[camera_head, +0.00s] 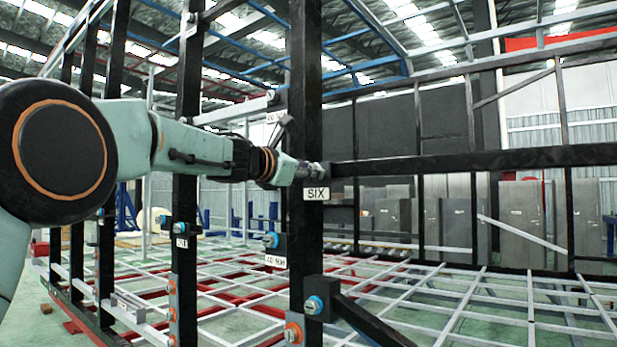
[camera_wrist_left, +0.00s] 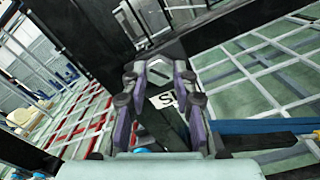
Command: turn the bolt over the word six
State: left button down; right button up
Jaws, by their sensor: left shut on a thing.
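The white label reading SIX (camera_head: 316,194) is on the black upright post (camera_head: 306,90). My left gripper (camera_head: 314,170) reaches in from the left, its fingertips against the post just above that label. It is shut on the bolt over the word six, which the fingers hide in the head view. In the left wrist view, the fingers of my left gripper (camera_wrist_left: 160,76) stand on both sides of a dark block, and part of the SIX label (camera_wrist_left: 163,100) shows between them. The bolt itself cannot be made out there. My right gripper is not in view.
Another bolt (camera_head: 314,305) sits lower on the same post, with an orange-ringed one (camera_head: 293,333) beside it. A bolt with a label (camera_head: 275,261) is to the left. A black horizontal beam (camera_head: 470,163) runs right from the post. A white floor grid (camera_head: 470,300) lies below.

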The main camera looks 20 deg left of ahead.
pick_arm(q)
jog(key=shift+d+f+m, duration=0.1)
jog(key=shift+f+m, duration=0.1)
jog(key=shift+m, duration=0.1)
dwell(0.4)
jog(key=c, duration=1.4)
grip_release()
jog(key=shift+s+r, duration=0.1)
jog(key=o, duration=0.3)
jog(key=shift+s+r, duration=0.2)
jog(key=shift+o, duration=0.3)
jog(key=shift+w+f, duration=0.1)
jog(key=shift+w, duration=0.15)
jog(key=v, duration=0.7)
jog(key=shift+s, duration=0.25)
